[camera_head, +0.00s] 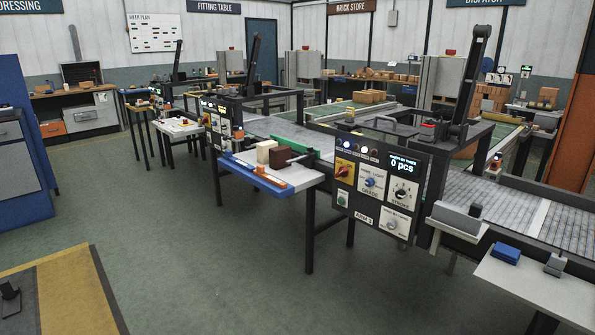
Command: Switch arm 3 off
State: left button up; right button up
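The dark control panel labelled ARM 3 (376,213) faces me right of centre, mounted on the front of a conveyor machine. On it are a red rotary switch on a yellow plate (345,171), a blue knob (370,183), a black knob (403,193), a white lower knob (393,224) and a green button (342,198). A display (403,163) at the top reads "0 pcs". A row of small lamps (356,148) is beside it. The exact switch position is too small to tell. Neither of my grippers is in view.
A side table (290,175) with a cream block (265,151) and a brown block (290,158) stands left of the panel. A white shelf (525,285) with a blue item (505,253) is at the right. The green floor (220,270) in front is clear.

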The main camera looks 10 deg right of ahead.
aim_at(343, 171)
jog(key=i+j, duration=0.1)
jog(key=i, duration=0.35)
jog(key=i+j+z, duration=0.15)
jog(key=i, duration=0.25)
